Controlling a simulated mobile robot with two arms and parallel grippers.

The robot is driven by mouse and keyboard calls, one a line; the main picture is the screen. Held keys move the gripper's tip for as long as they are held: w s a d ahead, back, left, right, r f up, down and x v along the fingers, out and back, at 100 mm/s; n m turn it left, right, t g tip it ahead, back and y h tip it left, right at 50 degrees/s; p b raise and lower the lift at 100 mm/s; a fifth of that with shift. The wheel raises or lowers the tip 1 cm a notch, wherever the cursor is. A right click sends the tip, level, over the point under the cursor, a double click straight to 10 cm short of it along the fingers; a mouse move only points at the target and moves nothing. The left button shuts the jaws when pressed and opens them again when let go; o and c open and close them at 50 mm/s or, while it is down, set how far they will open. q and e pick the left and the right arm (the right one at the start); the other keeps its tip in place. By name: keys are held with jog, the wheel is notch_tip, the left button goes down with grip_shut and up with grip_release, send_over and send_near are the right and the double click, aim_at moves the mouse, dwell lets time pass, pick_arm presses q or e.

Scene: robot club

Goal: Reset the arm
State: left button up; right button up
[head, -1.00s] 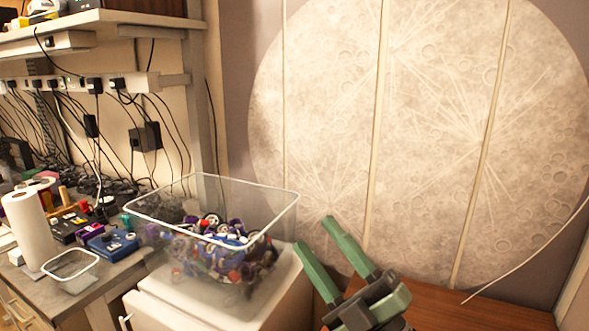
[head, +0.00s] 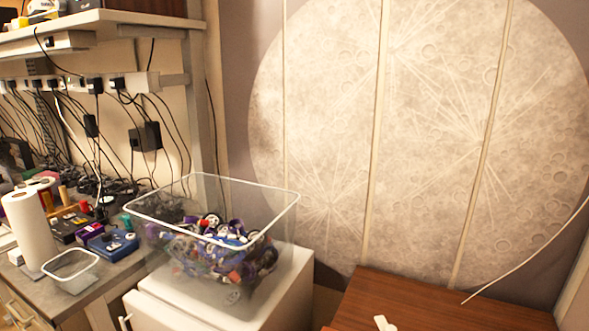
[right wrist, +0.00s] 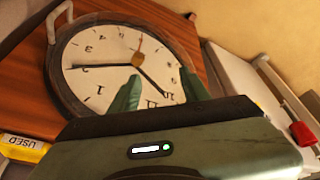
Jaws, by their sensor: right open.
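My right gripper (right wrist: 160,73) shows in the right wrist view with its two green fingers apart and nothing between them. A round clock with a white face (right wrist: 105,62) and a dark rim lies beyond the fingers, against a brown wooden surface (right wrist: 130,20). The fingers overlap part of the clock face in the picture; I cannot tell how far away it is. Neither gripper is in the head view now.
A clear bin (head: 150,215) of small colourful parts stands on a white cabinet (head: 180,312). A brown wooden tabletop (head: 450,308) at the lower right bears a small white object (head: 383,323). A cluttered bench (head: 105,277) is at left. A large moon disc (head: 430,130) covers the wall.

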notch_tip(320, 180, down, 33)
jog(key=s+g+b, duration=0.2)
jog(key=s+b, duration=0.1)
jog(key=b, duration=0.2)
jog(key=s+d+f+b, duration=0.3)
jog(key=s+f+b, duration=0.1)
jog(key=s+f, duration=1.2)
notch_tip(320, 180, down, 3)
jog(key=shift+r+g, duration=0.2)
jog(key=shift+g, duration=0.2)
